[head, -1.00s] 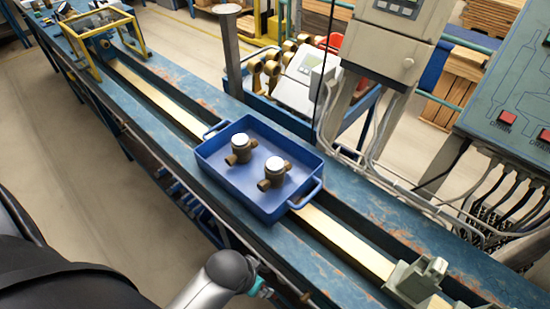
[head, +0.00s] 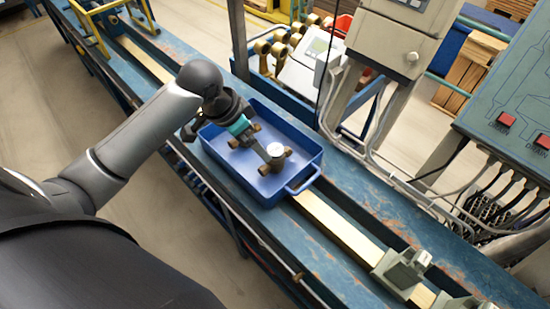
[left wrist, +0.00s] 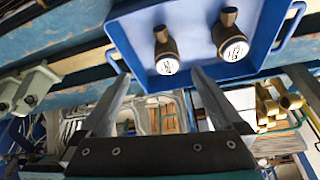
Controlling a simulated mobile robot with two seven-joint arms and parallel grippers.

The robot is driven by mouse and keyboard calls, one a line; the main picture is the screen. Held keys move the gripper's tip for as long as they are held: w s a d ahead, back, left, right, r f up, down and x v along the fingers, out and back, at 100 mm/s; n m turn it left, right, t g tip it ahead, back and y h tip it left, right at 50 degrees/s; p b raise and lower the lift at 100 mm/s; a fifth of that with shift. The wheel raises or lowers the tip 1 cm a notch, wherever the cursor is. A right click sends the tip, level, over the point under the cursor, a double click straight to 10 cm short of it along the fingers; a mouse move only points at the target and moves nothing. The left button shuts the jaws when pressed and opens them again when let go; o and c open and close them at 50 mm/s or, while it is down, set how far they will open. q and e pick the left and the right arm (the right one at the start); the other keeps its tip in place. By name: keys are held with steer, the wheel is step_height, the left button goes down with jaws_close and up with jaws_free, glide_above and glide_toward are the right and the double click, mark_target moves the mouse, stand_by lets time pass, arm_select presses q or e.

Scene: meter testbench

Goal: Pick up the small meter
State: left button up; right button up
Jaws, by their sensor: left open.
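Two brass meters with white round faces stand in a blue tray (head: 310,166). The nearer-right meter (head: 273,158) also shows in the left wrist view (left wrist: 165,48). The other meter (head: 233,143) is mostly hidden behind my gripper in the head view but shows clearly in the left wrist view (left wrist: 231,38). They look close in size, so I cannot surely tell which is the small one. My left gripper (head: 259,147) is over the tray, open and empty, its fingers (left wrist: 161,74) pointing towards the nearer-right meter. My right gripper is in neither view.
The tray stands on a long blue bench (head: 330,240) with a pale central rail (head: 335,230). A grey-green clamp (head: 403,268) sits on the bench at the right. A post (head: 238,40), grey boxes (head: 395,45) and cables stand behind the tray.

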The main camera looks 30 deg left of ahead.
mark_target(273, 150)
arm_select(q)
steer(key=w+f, duration=0.1)
steer(key=f, duration=0.1)
steer(key=w+f, duration=0.2)
steer(key=w+f+b, duration=0.1)
steer(key=f, duration=0.1)
steer(key=shift+w+d+f, duration=0.25)
steer(key=shift+w+f, duration=0.1)
steer(key=shift+f, duration=0.05)
steer(key=shift+d+x, duration=0.15)
steer(key=shift+x, duration=1.2)
steer(key=shift+d+x, duration=0.2)
steer(key=shift+x, duration=1.15)
steer(key=shift+w+r, duration=0.1)
steer(key=shift+c, duration=0.2)
jaws_close()
steer(key=shift+r, duration=0.1)
